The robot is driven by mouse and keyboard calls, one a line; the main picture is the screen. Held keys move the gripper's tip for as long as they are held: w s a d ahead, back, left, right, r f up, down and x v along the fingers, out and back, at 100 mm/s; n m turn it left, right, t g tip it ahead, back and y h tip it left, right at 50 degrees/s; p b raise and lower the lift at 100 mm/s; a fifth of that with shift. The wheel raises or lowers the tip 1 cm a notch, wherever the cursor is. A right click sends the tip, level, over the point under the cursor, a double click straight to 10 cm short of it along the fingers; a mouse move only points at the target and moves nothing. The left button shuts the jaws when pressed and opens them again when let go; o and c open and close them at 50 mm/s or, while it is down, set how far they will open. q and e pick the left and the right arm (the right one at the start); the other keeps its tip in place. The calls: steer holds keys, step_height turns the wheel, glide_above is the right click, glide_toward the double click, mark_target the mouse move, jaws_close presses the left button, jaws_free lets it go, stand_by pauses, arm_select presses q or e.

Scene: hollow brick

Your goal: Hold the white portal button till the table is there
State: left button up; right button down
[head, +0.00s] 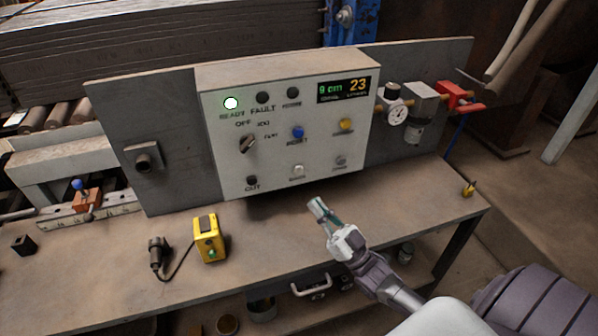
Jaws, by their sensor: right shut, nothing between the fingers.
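The white button (298,171) is in the bottom row of the grey control box (225,140); the label under it is too small to read. My right gripper (315,204) comes in from the lower right. It is shut and empty, its tips below and slightly right of the white button, apart from it in the picture. My left gripper is not in view.
A blue button (298,132), yellow button (346,125), grey button (340,160) and black CUT button (252,181) surround the white one. A yellow device (209,238) with a cable stands on the bench (130,270). A gauge (397,112) is at right.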

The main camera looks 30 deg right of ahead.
mark_target(298, 171)
steer(key=shift+w, duration=0.1)
steer(key=w+d+b, duration=0.2)
steer(key=w+b, duration=0.2)
steer(key=w, duration=0.4)
steer(key=shift+w+b, duration=0.25)
steer(key=shift+b, duration=0.1)
stand_by(1.2)
steer(key=shift+w+d+b, duration=0.1)
steer(key=shift+w+b, duration=0.2)
steer(key=shift+w, duration=0.1)
steer(key=shift+w+d+b, duration=0.15)
steer(key=shift+w+b, duration=0.2)
steer(key=shift+w, duration=0.05)
stand_by(0.6)
steer(key=shift+s, duration=0.15)
stand_by(2.0)
steer(key=shift+s+a+p, duration=0.25)
steer(key=shift+s+p, duration=0.3)
steer(key=shift+s, duration=0.15)
